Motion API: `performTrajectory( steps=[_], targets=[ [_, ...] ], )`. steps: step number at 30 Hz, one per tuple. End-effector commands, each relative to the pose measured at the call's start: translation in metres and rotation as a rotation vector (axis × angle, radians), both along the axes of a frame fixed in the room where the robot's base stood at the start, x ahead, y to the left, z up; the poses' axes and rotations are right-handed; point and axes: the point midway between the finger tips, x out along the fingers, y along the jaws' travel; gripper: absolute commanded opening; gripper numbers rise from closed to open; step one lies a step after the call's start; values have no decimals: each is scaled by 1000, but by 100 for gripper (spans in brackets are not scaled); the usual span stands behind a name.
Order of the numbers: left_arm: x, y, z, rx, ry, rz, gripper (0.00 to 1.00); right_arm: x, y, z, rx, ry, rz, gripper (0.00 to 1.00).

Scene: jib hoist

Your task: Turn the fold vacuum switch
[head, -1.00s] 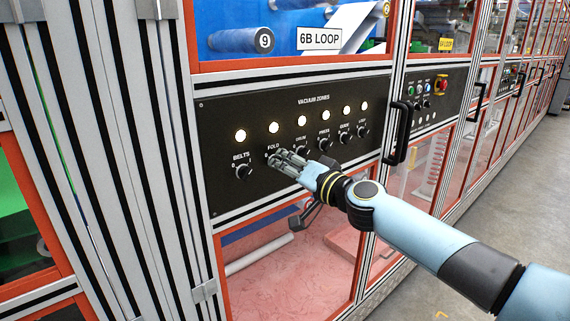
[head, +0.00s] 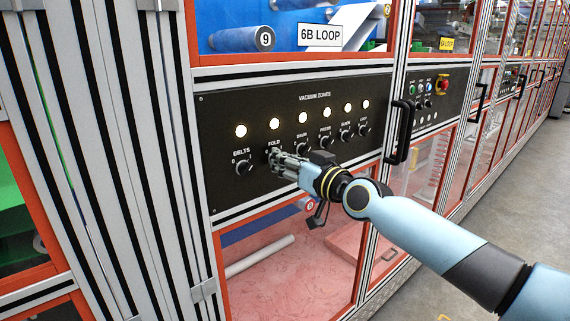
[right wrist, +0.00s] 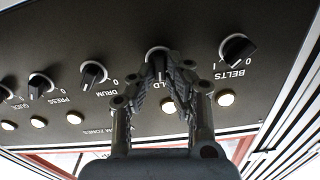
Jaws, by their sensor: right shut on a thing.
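The fold vacuum switch is a small black rotary knob under the label FOLD on the black vacuum zones panel (head: 225,110). My right gripper (head: 275,159) covers most of it in the head view. In the right wrist view the fold switch (right wrist: 156,62) sits between the fingertips of my right gripper (right wrist: 170,66), which is shut on it. Its pointer direction is mostly hidden by the fingers. The fold lamp (head: 274,124) above it is lit. My left gripper is not in view.
The belts switch (head: 243,168) is close on the left and the drum switch (head: 302,149) close on the right, with more knobs beyond. All the panel lamps are lit. A black door handle (head: 399,132) stands out at the panel's right.

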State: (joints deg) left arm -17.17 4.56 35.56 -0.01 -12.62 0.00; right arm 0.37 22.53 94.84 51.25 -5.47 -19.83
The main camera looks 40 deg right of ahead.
Motion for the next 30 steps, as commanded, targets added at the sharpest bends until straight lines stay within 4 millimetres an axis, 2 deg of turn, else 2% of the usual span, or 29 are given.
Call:
performTrajectory(
  steps=[18,30],
  targets=[
    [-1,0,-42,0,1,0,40,0,4,-4,-581,-46,0,0],
    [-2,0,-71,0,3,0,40,-1,5,-5,-855,-66,0,0]
  ],
)
